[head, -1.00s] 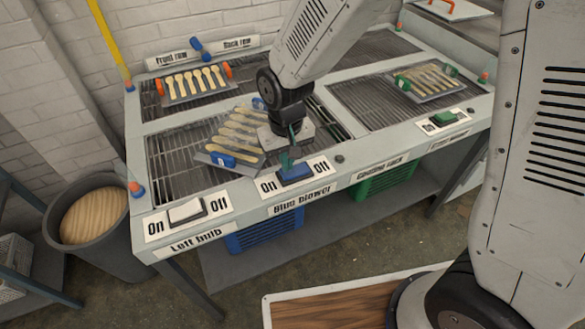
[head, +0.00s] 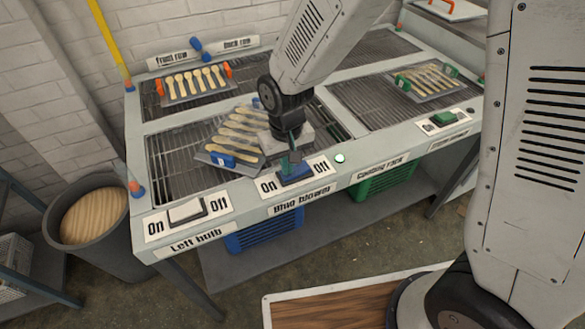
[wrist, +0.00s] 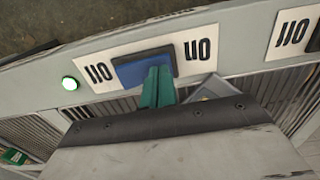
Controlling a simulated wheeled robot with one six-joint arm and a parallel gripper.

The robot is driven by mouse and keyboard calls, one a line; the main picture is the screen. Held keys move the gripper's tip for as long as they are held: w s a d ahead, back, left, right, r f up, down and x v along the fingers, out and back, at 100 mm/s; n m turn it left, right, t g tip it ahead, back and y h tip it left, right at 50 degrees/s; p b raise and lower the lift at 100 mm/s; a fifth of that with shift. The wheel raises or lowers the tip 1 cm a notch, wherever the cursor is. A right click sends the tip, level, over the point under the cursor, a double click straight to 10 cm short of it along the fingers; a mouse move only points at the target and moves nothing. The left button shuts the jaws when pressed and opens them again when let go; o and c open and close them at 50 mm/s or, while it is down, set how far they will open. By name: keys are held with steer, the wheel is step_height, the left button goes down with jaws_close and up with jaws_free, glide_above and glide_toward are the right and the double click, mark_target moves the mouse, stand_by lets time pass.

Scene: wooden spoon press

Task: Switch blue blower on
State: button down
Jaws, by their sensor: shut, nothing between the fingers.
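The blue blower switch (head: 297,178) is a blue rocker on a white plate marked On at left and Off at right, on the front rail of the table. My gripper (head: 287,168) is shut and empty, its green fingertips down at the On half of the rocker. In the wrist view, where the plate is upside down, the fingertips (wrist: 157,70) meet the blue rocker (wrist: 130,71) on its On side.
A white left bulb switch (head: 186,211) lies to the left and a green switch (head: 443,118) to the right. A tray of wooden spoons (head: 235,138) sits on the grille behind my gripper. Blue (head: 264,232) and green (head: 384,184) crates stand below. A bin (head: 90,222) is at left.

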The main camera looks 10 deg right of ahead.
step_height(320, 180, up, 7)
stand_by(0.8)
stand_by(0.4)
steer(key=s+d+r+m, duration=0.1)
steer(key=s+d+r, duration=0.7)
steer(key=s+d, duration=0.1)
steer(key=s+d+r+m+t, duration=0.1)
steer(key=s+d+r+m, duration=0.1)
steer(key=s+d+r, duration=0.5)
steer(key=s+d, duration=0.3)
steer(key=d, duration=0.1)
steer(key=shift+s+d+r, duration=0.15)
steer(key=shift+s+r, duration=0.05)
steer(key=shift+r, duration=0.15)
